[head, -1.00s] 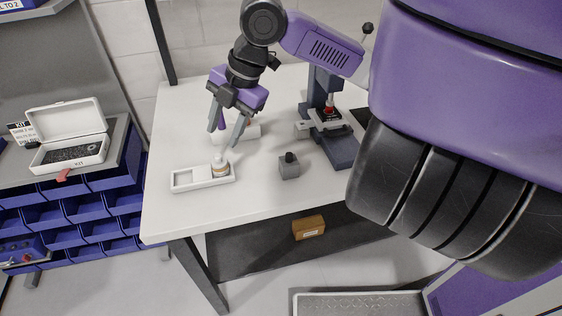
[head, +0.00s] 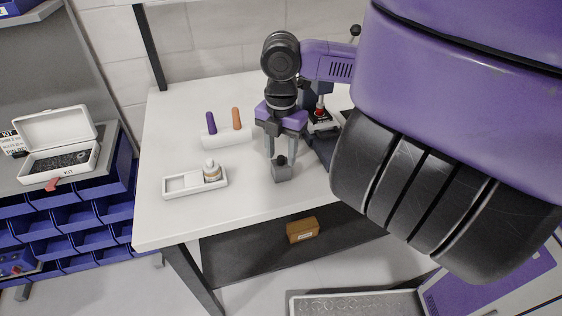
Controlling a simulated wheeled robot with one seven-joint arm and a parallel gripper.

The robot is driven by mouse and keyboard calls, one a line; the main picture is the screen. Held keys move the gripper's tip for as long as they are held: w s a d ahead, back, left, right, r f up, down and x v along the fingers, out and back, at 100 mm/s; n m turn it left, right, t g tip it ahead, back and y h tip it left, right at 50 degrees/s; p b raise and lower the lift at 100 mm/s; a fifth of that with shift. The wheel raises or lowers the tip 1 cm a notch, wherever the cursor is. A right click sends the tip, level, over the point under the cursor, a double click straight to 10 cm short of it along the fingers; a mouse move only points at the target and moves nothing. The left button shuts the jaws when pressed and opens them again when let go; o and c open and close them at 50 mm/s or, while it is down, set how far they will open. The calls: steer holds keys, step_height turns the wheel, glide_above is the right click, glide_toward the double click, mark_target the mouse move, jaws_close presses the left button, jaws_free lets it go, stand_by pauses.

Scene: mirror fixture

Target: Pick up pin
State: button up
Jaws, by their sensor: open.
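A small pin with a dark round top (head: 281,160) stands upright in a grey block (head: 282,174) near the middle of the white table. My gripper (head: 281,154) points down at it, with one finger on each side of the dark top. The jaws are open, with a gap visible between the fingers. I cannot tell whether a finger touches the pin. The pin's lower part is hidden in the block.
Left of the gripper, a white rack (head: 229,138) holds a purple and an orange handled piece. A white tray (head: 181,184) with a small bottle (head: 212,170) lies in front of it. A dark fixture (head: 320,142) stands close on the right.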

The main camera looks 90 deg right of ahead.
steer(key=shift+f, duration=0.3)
jaws_close()
